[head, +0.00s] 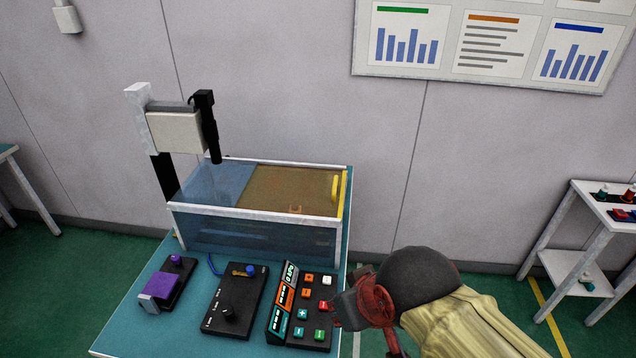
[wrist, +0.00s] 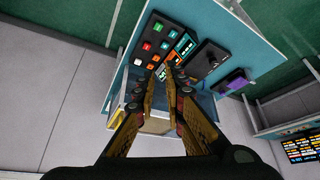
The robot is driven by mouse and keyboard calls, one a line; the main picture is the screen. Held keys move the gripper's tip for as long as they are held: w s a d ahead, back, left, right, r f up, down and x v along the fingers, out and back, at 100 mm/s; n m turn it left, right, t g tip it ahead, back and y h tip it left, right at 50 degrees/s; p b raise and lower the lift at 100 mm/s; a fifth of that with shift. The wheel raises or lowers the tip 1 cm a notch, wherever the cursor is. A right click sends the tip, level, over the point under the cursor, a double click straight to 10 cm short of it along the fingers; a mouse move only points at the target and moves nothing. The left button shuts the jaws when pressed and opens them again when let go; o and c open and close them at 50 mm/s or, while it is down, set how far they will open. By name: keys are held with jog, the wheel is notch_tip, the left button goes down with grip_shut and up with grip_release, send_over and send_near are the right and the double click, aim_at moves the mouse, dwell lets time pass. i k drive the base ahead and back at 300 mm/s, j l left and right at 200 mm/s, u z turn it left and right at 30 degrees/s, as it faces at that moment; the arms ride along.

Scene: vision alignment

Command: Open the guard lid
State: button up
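The guard is a clear, bluish box with white edges on the teal bench in the head view. Its guard lid (head: 285,187) is a flat amber panel lying level across the right part of the top, so it looks closed. A yellow handle (head: 335,189) stands at the lid's right end; in the wrist view it shows left of my fingers (wrist: 117,117). My gripper (head: 362,302) is in front and to the right of the guard, apart from the handle. In the wrist view my gripper (wrist: 162,72) has a narrow gap between its fingertips and holds nothing.
A button panel (head: 302,305), a black knob box (head: 235,300) and a purple-topped device (head: 167,284) stand along the bench (head: 125,325) front. A camera-like head on a post (head: 175,132) rises behind the guard's left end. A white side table (head: 580,235) stands far right.

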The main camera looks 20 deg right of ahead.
aim_at(335, 182)
jog(key=i+l+u, duration=0.1)
jog(key=l, duration=0.25)
jog(key=i+l+u, duration=0.15)
jog(key=l, duration=0.15)
jog(key=i+l+u, duration=0.1)
jog(key=l, duration=0.25)
jog(key=i+l+u, duration=0.15)
jog(key=i+l, duration=0.05)
jog(key=l, duration=0.1)
